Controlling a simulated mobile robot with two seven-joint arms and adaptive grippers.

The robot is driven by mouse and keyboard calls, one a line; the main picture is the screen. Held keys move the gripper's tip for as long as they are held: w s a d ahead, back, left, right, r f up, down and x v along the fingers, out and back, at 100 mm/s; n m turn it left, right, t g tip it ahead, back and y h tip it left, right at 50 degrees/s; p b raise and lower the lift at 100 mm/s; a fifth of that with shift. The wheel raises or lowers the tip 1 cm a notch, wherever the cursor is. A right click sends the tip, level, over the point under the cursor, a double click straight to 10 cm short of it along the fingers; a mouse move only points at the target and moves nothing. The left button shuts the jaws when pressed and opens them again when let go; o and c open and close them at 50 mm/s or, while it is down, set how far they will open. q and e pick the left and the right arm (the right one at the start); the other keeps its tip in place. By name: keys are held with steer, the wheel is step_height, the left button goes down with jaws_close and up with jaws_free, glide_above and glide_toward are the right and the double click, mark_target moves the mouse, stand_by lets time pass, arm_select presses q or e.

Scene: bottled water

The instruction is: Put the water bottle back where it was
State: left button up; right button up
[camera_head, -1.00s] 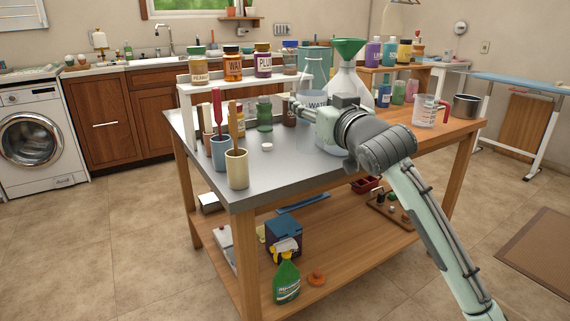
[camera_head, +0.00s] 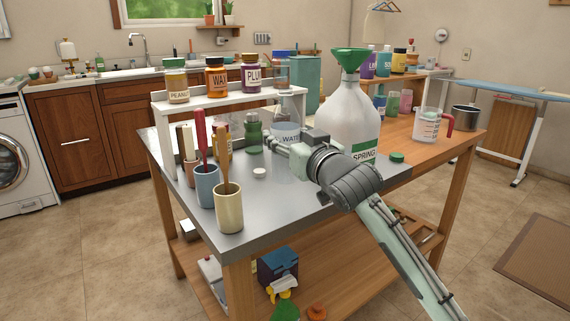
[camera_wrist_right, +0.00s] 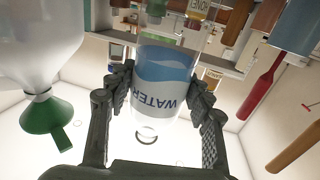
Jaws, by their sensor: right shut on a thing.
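The clear water bottle (camera_head: 287,131) with a blue and white "WATER" label stands upright above or on the grey metal part of the table, in front of the small white shelf. My right gripper (camera_head: 279,141) is around it from the right, low on its body. In the right wrist view the bottle (camera_wrist_right: 163,82) sits between both dark finger pads of the right gripper (camera_wrist_right: 160,95), which press on its sides. I cannot tell whether its base touches the table. My left gripper is not in view.
Jars line the white shelf (camera_head: 212,101). Two tool cups, blue (camera_head: 207,186) and cream (camera_head: 229,208), and a white cap (camera_head: 259,172) stand left.

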step_height(320, 180, down, 4)
steer(key=shift+r, duration=0.1)
steer(key=shift+f, duration=0.55)
steer(key=o, duration=1.6)
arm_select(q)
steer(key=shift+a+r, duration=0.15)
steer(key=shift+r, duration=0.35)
arm_select(e)
steer(key=shift+s, duration=0.1)
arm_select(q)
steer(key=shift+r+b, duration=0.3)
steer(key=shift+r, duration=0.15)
arm_select(e)
steer(key=v, duration=1.1)
steer(key=shift+s+d+r, duration=0.2)
steer(key=shift+s+r, duration=0.05)
steer(key=shift+s, duration=0.1)
